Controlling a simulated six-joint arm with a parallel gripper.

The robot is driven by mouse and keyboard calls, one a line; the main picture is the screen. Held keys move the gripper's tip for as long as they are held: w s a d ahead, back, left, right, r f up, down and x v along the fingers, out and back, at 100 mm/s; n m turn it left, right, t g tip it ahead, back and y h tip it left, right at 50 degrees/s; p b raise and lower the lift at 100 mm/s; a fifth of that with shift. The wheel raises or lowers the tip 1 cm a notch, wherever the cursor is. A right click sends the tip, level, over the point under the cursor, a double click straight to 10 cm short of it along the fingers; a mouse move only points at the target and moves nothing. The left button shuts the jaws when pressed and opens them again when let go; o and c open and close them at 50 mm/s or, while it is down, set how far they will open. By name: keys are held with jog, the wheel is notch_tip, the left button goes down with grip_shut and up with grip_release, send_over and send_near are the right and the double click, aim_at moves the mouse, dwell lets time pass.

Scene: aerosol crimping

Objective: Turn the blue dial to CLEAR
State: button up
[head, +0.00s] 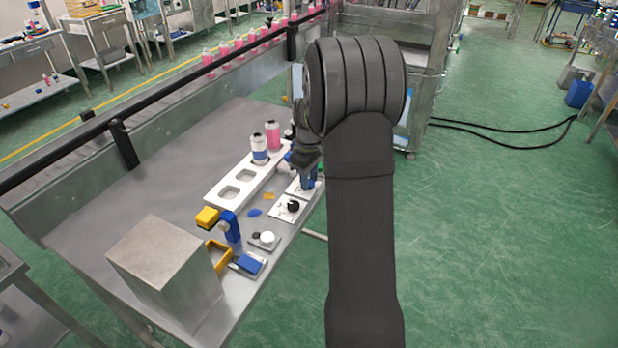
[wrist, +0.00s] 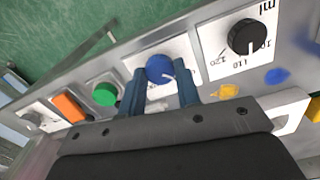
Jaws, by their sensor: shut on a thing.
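The blue dial (wrist: 159,68) sits on a white plate in the wrist view, with a white pointer mark toward its lower right. The plate's lettering is mostly covered or too small to read, so I cannot tell which setting it points at. My gripper (wrist: 162,88) has its two blue-grey fingers on either side of the dial, shut on it. In the head view my gripper (head: 307,172) reaches down at the far right part of the bench panel, and my arm hides much of that area.
Beside the blue dial are a black dial (wrist: 246,36) on an "ml" scale plate, a green button (wrist: 104,94) and an orange switch (wrist: 69,107). A white rack (head: 228,190) holds bottles behind. A metal box (head: 165,262) and a yellow-blue device (head: 230,226) stand nearer.

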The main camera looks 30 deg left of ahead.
jog(key=shift+r+n, duration=0.1)
jog(key=shift+n, duration=0.3)
jog(key=o, duration=1)
notch_tip(320, 180, up, 17)
jog(key=shift+r, duration=0.2)
jog(key=shift+f, duration=0.1)
notch_tip(320, 180, down, 17)
jog(key=shift+f, duration=0.2)
dwell(0.6)
jog(key=shift+r, duration=0.1)
